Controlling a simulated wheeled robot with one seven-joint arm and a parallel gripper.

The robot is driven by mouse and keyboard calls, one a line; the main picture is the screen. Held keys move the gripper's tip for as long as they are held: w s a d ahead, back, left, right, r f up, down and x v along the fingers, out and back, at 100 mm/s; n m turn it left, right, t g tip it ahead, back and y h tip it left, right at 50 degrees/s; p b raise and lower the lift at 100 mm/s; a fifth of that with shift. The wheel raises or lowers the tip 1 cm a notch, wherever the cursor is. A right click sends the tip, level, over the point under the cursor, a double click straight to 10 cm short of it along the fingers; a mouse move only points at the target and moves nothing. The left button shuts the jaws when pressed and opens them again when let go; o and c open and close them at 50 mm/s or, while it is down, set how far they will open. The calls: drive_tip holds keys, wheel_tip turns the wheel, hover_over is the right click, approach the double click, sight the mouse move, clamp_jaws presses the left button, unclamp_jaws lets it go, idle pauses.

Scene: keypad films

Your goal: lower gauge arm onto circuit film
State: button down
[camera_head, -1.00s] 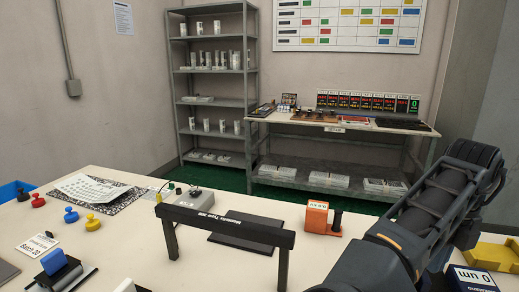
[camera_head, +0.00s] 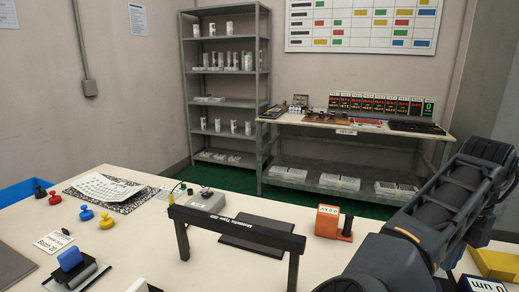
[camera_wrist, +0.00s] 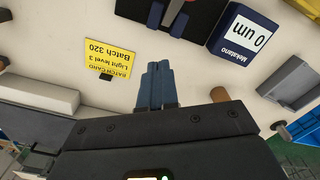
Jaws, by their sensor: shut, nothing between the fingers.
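A pale patterned sheet (camera_head: 108,187), which looks like the circuit film, lies on a speckled plate (camera_head: 137,205) at the left of the bench. A black bar on two legs (camera_head: 235,229), with white lettering, stands at the front middle. An orange block with a small display (camera_head: 327,220) and a dark post (camera_head: 347,224) stands to its right. I cannot tell which part is the gauge arm. My gripper (camera_wrist: 155,68) shows in the wrist view, its blue fingers together and empty, apart from the objects there. It is out of the head view, where my arm fills the lower right.
A yellow batch card (camera_wrist: 108,60) and a dark blue box marked 0 um (camera_wrist: 243,40) lie near my fingers. Blue and yellow knobbed pieces (camera_head: 107,221) and a grey box (camera_head: 207,201) stand at left. A second bench (camera_head: 357,142) and a shelf rack (camera_head: 190,105) stand behind.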

wheel_tip(320, 180, up, 9)
drive_tip(key=p, duration=0.6)
drive_tip(key=shift+f, duration=0.2)
